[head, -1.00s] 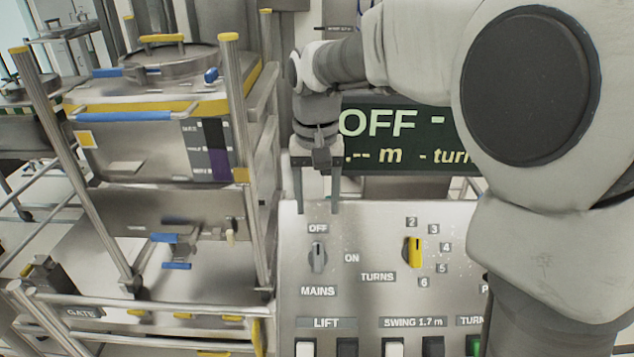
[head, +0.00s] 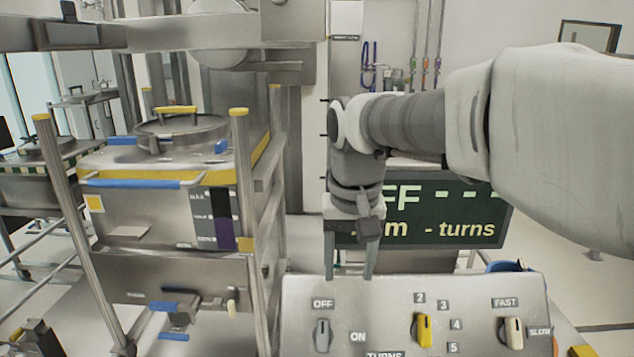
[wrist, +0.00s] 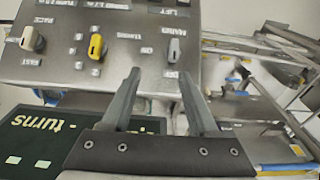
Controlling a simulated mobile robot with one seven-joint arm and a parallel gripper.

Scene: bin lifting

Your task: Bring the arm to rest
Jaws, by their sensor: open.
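My gripper (head: 349,276) hangs down at the far edge of the control panel (head: 385,292) in the head view, in front of the dark display. In the wrist view my gripper (wrist: 163,88) shows two fingers spread apart with nothing between them. The grey mains knob (head: 322,335) stands upright under the OFF label, and it also shows in the wrist view (wrist: 173,50). The fingers appear apart from it. My arm reaches in from the right, bent down at the wrist.
A steel bin (head: 160,215) with yellow and blue trim stands in a frame on the left. The panel also carries a yellow turns knob (head: 424,330) and a pale speed knob (head: 514,333). A display (head: 480,215) behind the gripper is partly hidden, reading turns.

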